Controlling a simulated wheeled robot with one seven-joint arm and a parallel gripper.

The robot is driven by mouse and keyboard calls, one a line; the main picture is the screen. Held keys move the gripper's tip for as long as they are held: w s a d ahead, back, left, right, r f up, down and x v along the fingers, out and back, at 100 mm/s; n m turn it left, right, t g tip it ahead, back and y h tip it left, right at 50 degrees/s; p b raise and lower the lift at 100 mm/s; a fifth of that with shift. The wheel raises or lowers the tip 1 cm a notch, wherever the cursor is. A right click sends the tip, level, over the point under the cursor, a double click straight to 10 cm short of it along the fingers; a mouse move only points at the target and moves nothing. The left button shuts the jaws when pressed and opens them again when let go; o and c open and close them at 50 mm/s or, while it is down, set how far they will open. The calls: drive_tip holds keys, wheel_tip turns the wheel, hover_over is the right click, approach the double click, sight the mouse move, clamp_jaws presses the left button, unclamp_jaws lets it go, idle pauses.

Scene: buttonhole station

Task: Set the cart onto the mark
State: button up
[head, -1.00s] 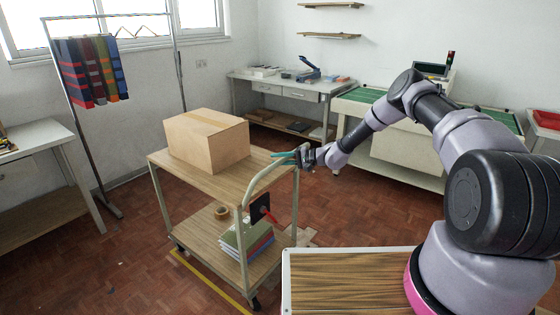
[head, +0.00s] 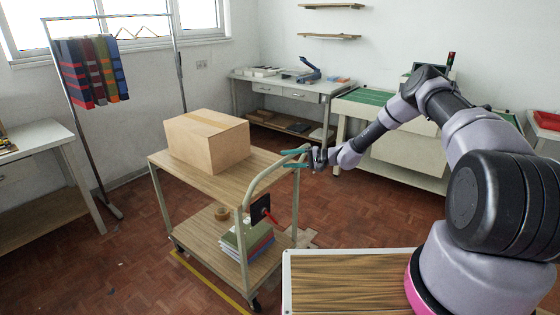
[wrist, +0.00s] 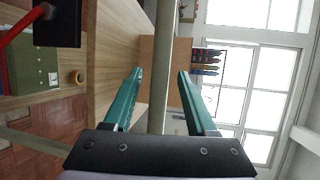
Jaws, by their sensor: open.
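The cart (head: 205,262) is a two-shelf wooden trolley with a pale metal frame, standing upright on the floor. A yellow line (head: 192,274), likely part of the mark, runs on the floor along its near left side, partly hidden by the cart. The cart's curved handle (head: 262,178) rises at its right end. My gripper (head: 296,158) is open at the top of this handle, its teal fingers spread apart. In the wrist view, the handle bar (wrist: 160,65) runs between the open fingers, and neither finger visibly presses on it.
A cardboard box (head: 207,143) stands on the top shelf. The lower shelf holds books (head: 246,240) and a tape roll (head: 221,213). A red-and-black device (head: 260,208) is at the handle end. A garment rack (head: 90,150) and benches line the walls. Floor left of the cart is clear.

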drive_tip(key=v, duration=0.6)
drive_tip(key=shift+d+r, duration=0.1)
drive_tip(key=s+d+r+n+g+h, duration=0.1)
drive_tip(key=s+d+r+h, duration=0.15)
drive_tip(key=s+r, duration=0.55)
drive_tip(key=s+d+r+n+h, duration=0.1)
drive_tip(key=s+r+h, duration=0.2)
drive_tip(key=r, duration=1)
drive_tip(key=s+d+r+n+g+h, duration=0.1)
drive_tip(key=s+d+r+h, duration=0.15)
drive_tip(key=s+r, duration=0.55)
drive_tip(key=s+d+r+m+t+h, duration=0.1)
drive_tip(key=s+d+r+t, duration=0.1)
drive_tip(key=s, duration=0.5)
drive_tip(key=s+d+r+m+t+h, duration=0.1)
drive_tip(key=s+d+r+h, duration=0.1)
drive_tip(key=s+d+r, duration=0.3)
drive_tip(key=s+d+r+m+t+h, duration=0.1)
drive_tip(key=s+d+r+t+h, duration=0.1)
drive_tip(key=s+r, duration=0.5)
drive_tip(key=s+d, duration=0.1)
drive_tip(key=s, duration=0.2)
drive_tip(key=shift+s+d+m+t, duration=0.2)
drive_tip(key=shift+s+m+t, duration=0.1)
drive_tip(key=shift+m, duration=0.1)
drive_tip(key=shift+w+r, duration=0.1)
